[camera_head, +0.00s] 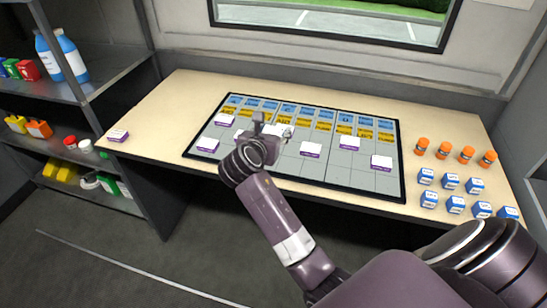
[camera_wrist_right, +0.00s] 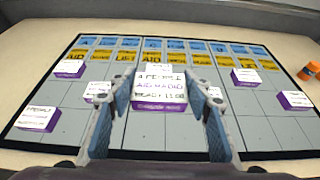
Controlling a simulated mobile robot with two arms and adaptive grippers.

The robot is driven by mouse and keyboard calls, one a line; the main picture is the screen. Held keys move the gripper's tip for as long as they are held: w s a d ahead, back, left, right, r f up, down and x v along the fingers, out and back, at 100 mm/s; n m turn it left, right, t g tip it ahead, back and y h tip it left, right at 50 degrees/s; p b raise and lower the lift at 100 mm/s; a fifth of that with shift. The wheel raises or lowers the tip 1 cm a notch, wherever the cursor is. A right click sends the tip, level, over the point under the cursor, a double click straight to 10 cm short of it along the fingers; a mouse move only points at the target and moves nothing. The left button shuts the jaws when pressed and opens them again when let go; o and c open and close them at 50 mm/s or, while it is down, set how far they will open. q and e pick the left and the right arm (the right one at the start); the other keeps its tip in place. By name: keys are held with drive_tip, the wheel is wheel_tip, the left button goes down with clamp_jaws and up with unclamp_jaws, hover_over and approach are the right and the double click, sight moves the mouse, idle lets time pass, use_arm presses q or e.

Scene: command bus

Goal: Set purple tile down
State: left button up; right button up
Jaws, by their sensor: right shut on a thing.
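My right gripper (camera_head: 273,125) is over the middle of the dark board (camera_head: 366,178). In the right wrist view my right gripper (camera_wrist_right: 165,82) is shut on a purple tile (camera_wrist_right: 160,88) with a white printed top, between its two blue-grey fingers. The held tile is level, over the grey squares below the yellow row. I cannot tell whether it touches the board. Other purple tiles with white tops lie on the board, such as a front-left one (camera_head: 207,145), a middle one (camera_head: 312,149) and a right one (camera_head: 382,162). My left gripper is not in view.
A purple tile (camera_head: 118,136) lies on the table's left end. Orange bottles (camera_head: 444,151) and several blue-and-white boxes (camera_head: 450,182) stand right of the board. Blue and yellow cards fill the board's back rows. A shelf (camera_head: 105,78) with bottles and boxes stands left.

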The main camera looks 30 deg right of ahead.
wheel_tip(320, 180, down, 10)
drive_tip(key=shift+r+b, duration=0.2)
drive_tip(key=shift+b, duration=0.3)
drive_tip(key=shift+f, duration=0.2)
drive_tip(key=o, duration=1.2)
drive_tip(key=shift+c, duration=0.2)
drive_tip(key=shift+r, duration=0.2)
drive_tip(key=v, duration=1.2)
drive_tip(key=shift+f, duration=0.1)
